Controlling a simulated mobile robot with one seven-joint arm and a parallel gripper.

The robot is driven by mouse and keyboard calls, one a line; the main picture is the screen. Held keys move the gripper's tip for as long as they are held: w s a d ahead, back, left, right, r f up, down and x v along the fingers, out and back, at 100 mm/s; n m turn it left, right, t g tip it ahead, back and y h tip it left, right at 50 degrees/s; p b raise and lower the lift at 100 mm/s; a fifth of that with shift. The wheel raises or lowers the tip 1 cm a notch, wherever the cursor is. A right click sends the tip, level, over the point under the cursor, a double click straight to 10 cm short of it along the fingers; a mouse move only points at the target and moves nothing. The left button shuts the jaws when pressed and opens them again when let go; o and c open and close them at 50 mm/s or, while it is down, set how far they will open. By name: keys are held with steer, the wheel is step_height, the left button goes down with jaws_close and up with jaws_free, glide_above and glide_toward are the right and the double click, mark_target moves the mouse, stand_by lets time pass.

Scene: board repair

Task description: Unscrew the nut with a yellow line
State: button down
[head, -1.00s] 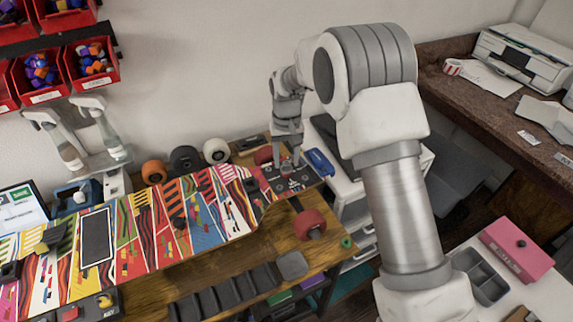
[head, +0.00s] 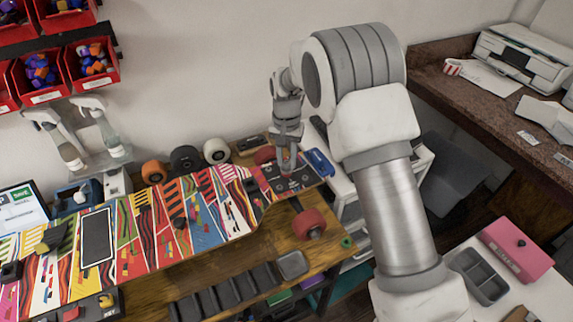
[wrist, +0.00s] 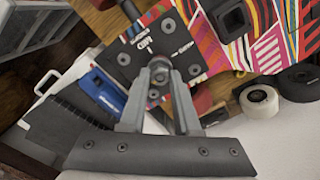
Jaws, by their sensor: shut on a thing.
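A skateboard (head: 207,212) with a colourful striped pattern lies across the wooden bench. A dark plate (head: 304,180) with several round fasteners sits at its right end. This plate (wrist: 129,62) also shows in the wrist view. My gripper (head: 286,168) points down over the plate. In the wrist view my gripper (wrist: 158,80) has its fingers closed around a small round grey fastener (wrist: 158,70), which looks like a nut. The fingers hide its sides. I cannot make out a yellow line on it, nor whether it still touches the plate.
A blue object (head: 319,161) lies just right of the plate. Red wheels (head: 309,224) stick out near the board's end. Orange (head: 154,171), black (head: 185,159) and white (head: 216,150) wheels stand behind the board. A row of dark trays (head: 235,290) lines the front edge.

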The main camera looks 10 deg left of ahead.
stand_by(0.3)
steer(key=n, duration=0.5)
steer(key=shift+n, duration=0.3)
steer(key=shift+r, duration=0.1)
steer(key=n, duration=0.5)
steer(key=shift+n, duration=0.3)
steer(key=shift+r+p, duration=1.1)
steer(key=shift+r, duration=0.5)
